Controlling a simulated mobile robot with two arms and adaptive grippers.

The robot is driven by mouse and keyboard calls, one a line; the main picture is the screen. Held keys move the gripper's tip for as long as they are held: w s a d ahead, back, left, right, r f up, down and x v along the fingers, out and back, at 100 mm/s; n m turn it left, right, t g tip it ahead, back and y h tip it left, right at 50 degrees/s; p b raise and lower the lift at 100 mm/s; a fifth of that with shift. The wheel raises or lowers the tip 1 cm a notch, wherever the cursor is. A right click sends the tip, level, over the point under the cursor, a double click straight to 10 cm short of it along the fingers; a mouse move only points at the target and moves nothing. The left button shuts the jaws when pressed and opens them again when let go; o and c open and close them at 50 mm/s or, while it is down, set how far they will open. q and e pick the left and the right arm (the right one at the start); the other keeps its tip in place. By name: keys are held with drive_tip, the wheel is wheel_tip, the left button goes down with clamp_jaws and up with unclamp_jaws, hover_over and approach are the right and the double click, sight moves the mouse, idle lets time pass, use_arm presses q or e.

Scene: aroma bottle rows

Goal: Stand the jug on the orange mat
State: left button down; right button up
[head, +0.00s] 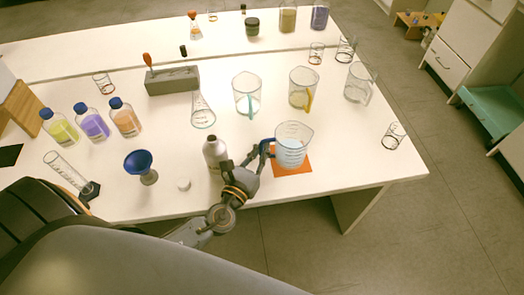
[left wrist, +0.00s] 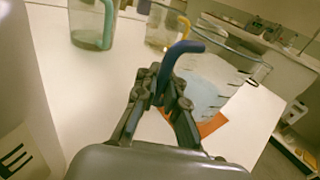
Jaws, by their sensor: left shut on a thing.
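A clear jug (head: 292,146) with pale blue contents and a dark blue handle is upright over the orange mat (head: 292,169) near the table's front right. I cannot tell whether its base touches the mat. My left gripper (head: 265,148) is shut on the jug's handle from the left. In the left wrist view the gripper (left wrist: 168,98) closes around the blue handle (left wrist: 178,58), with the jug (left wrist: 212,82) beyond it and part of the orange mat (left wrist: 208,125) below. My right gripper is not in view.
A silver bottle (head: 215,152) stands just left of my gripper. Jugs with teal (head: 247,95), yellow (head: 302,88) and grey (head: 358,83) handles stand behind. A flask (head: 203,112) and a blue funnel (head: 140,164) are further left. The table right of the mat is clear up to a small beaker (head: 393,136).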

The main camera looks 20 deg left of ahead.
use_arm(q)
drive_tip(key=c, duration=1.4)
unclamp_jaws()
drive_tip(key=shift+s, duration=0.1)
drive_tip(key=s+b, duration=0.2)
drive_tip(key=s, duration=0.8)
drive_tip(key=shift+s+a+f+b, duration=0.1)
drive_tip(key=shift+s+a+b, duration=0.05)
drive_tip(key=shift+s+b, duration=0.2)
drive_tip(key=shift+s, duration=0.65)
